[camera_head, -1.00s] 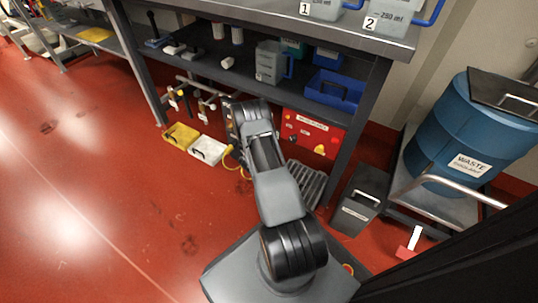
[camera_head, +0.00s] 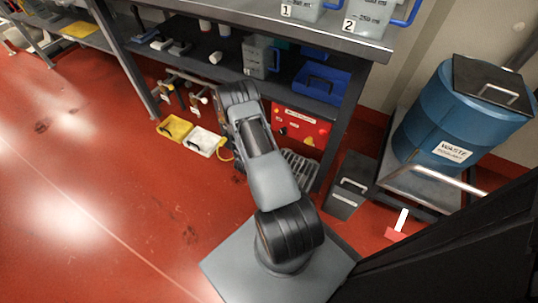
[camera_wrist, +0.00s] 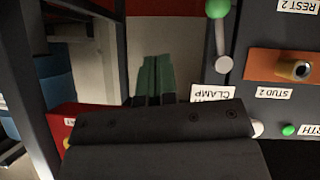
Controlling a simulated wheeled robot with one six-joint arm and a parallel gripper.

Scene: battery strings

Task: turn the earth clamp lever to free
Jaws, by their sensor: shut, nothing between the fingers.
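In the wrist view, a lever with a green ball knob (camera_wrist: 217,8) and a pale round end (camera_wrist: 223,66) stands on a dark panel (camera_wrist: 267,110). A label reading CLAMP (camera_wrist: 212,93) sits just below it, upside down and partly covered. My gripper (camera_wrist: 155,62) is shut and empty, with dark green fingertips, left of the lever and apart from it. The dark gripper body hides the lower middle of this view. In the head view my arm hides the gripper, and I cannot make out the lever.
An orange plate with a brass stud (camera_wrist: 295,69) is right of the lever. A green knob (camera_wrist: 288,130) is below it. In the head view, a red box (camera_head: 302,124), blue bin (camera_head: 322,82) and white tray (camera_head: 204,141) are near the bench. A waste drum (camera_head: 455,120) stands right.

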